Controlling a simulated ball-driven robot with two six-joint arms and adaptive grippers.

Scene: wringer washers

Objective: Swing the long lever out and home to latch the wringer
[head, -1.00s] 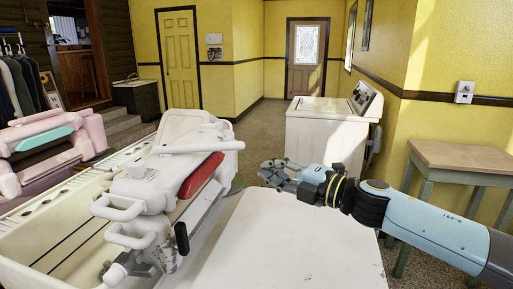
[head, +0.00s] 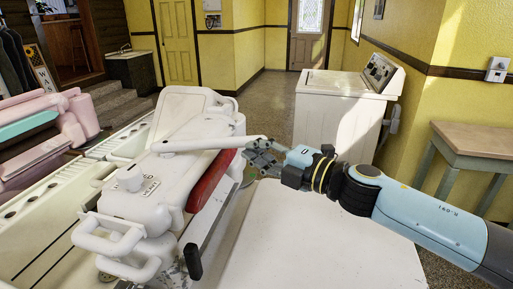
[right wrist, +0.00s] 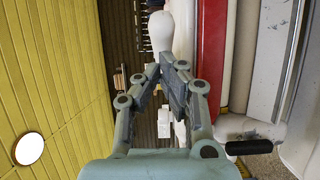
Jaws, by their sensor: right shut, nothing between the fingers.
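The white wringer (head: 150,190) sits on the washer at the left of the head view, with a red strip (head: 211,180) along its side. Its long white lever (head: 200,144) lies across the top, its free end pointing right. My right gripper (head: 258,156) is shut and empty, with its fingertips beside or just below the lever's end; contact cannot be told. In the right wrist view the fingers (right wrist: 161,70) are close together, and a rounded white end (right wrist: 160,30), seemingly the lever's, shows just beyond them. My left gripper is not in view.
A black-gripped handle (head: 193,262) hangs at the wringer's near side. A flat white top (head: 310,235) lies below my right arm. Another white washer (head: 338,110) stands behind, and a small wooden table (head: 485,145) at right. Pink washer parts (head: 75,120) are at left.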

